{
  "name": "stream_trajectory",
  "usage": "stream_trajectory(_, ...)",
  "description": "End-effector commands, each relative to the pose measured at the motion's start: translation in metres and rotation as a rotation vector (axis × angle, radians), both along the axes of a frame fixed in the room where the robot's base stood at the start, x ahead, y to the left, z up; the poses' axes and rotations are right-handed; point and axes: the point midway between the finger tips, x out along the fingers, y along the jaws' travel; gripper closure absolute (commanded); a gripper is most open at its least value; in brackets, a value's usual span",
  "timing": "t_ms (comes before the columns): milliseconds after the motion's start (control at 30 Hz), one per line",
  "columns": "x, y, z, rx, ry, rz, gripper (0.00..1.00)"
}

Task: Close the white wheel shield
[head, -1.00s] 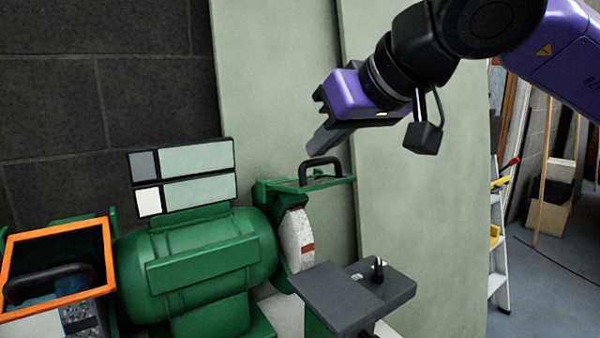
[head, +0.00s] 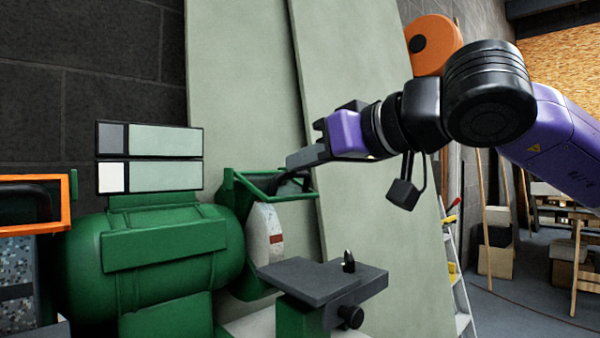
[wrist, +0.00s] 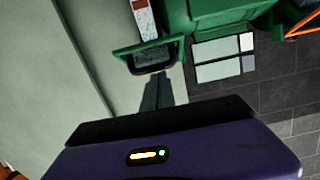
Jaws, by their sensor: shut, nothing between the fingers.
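The white wheel (head: 264,232), with a red mark, is at the right end of the green grinder (head: 150,250). Its shield, a green frame (head: 240,190) with a dark handle (head: 294,184), stands out over the wheel, raised and roughly level. My gripper (head: 291,164) is shut and empty, its tips just above the shield by the handle. In the wrist view the shield (wrist: 122,51) lies just beyond my gripper's fingertips (wrist: 158,80). I cannot tell whether the fingers touch the shield or handle.
A dark grey tool rest (head: 315,280) juts out below the white wheel. An orange-framed shield (head: 68,200) covers the speckled wheel at left. A two-row sign (head: 150,158) stands above the grinder. Pale boards (head: 245,90) lean behind; a ladder (head: 455,270) stands at right.

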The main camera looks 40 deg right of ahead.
Motion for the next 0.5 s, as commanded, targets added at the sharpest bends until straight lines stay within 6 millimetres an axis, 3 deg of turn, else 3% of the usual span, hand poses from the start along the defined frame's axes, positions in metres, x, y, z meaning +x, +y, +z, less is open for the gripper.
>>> stream_trajectory(500, -0.0014, 0.0002, -0.0152, 0.001, 0.004, 0.001, 1.00)
